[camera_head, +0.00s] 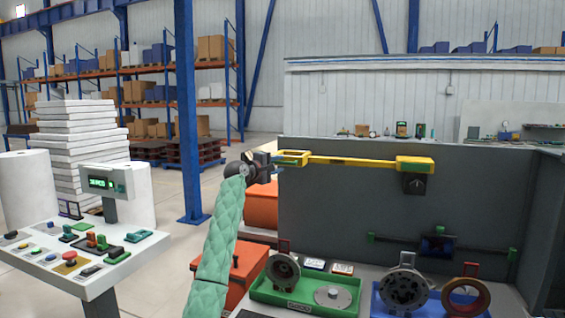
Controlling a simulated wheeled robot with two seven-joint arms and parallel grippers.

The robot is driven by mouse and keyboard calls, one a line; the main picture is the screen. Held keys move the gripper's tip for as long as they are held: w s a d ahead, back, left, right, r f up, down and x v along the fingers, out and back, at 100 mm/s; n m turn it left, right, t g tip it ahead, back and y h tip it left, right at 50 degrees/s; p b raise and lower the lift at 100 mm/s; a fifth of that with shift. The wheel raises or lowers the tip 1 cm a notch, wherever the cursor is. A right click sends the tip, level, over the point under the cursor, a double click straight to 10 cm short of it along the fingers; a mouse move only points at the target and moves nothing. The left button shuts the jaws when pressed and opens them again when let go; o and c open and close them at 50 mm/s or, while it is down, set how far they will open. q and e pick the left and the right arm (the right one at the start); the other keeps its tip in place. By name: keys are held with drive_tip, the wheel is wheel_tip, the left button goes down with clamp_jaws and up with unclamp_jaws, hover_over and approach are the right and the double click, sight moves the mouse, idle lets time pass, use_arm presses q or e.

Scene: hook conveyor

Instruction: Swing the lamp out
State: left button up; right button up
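A yellow bar (350,161), which looks like the lamp's arm, runs level along the dark grey panel. Its right end is a yellow block (415,164) with a dark mount below it. Its left end is a yellow open frame (291,158). My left gripper (277,160) is at that left end, touching or very close to it. The fingers are small and partly hidden, so I cannot tell whether they are closed on the frame. My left arm, in a green padded sleeve, rises from below. My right gripper is not in view.
The grey panel (330,205) stands behind the bar. Below are a green tray (304,301) and a blue tray (385,307) with round metal parts. Orange boxes (241,266) stand beside my arm. A white control desk (75,277) is at the left, with open floor between.

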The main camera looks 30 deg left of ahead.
use_arm(q)
drive_tip(key=shift+w+d+p, duration=0.2)
drive_tip(key=shift+w+p, duration=0.1)
drive_tip(key=shift+w, duration=1.15)
clamp_jaws()
